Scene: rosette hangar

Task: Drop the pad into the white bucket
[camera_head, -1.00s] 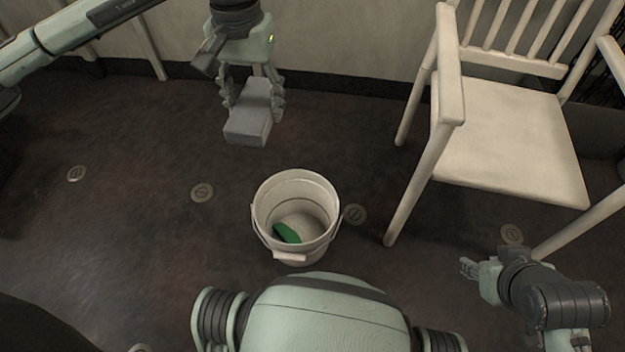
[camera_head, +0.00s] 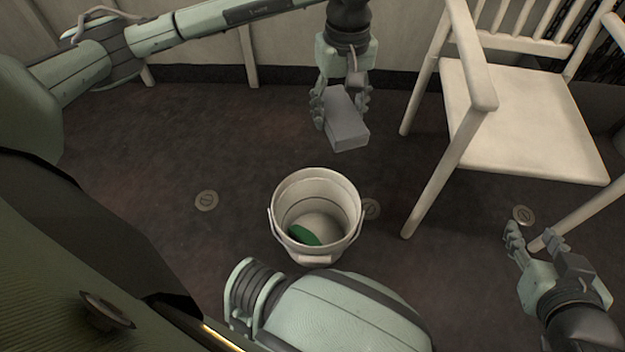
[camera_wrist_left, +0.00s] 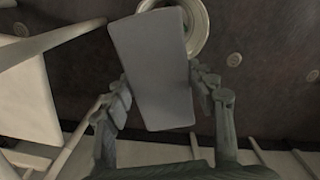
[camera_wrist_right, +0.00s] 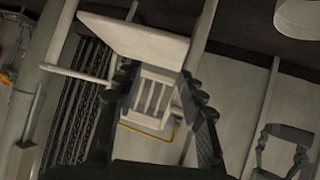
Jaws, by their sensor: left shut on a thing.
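The pad (camera_head: 346,122) is a grey block, held in the air by my left gripper (camera_head: 342,104), which is shut on it. It hangs beyond the white bucket (camera_head: 316,258) in the head view, apart from its rim. In the left wrist view the pad (camera_wrist_left: 153,70) fills the space between the fingers and partly hides the bucket (camera_wrist_left: 200,22) behind it. The bucket stands upright on the floor with a green thing (camera_head: 304,235) inside. My right gripper (camera_head: 533,240) is at the lower right, empty, with its fingers apart; the right wrist view also shows them apart (camera_wrist_right: 160,84).
A white chair (camera_head: 525,120) stands right of the bucket, its near legs close to my right gripper. It also shows in the right wrist view (camera_wrist_right: 135,40). Flat round discs (camera_head: 206,201) are set in the dark floor.

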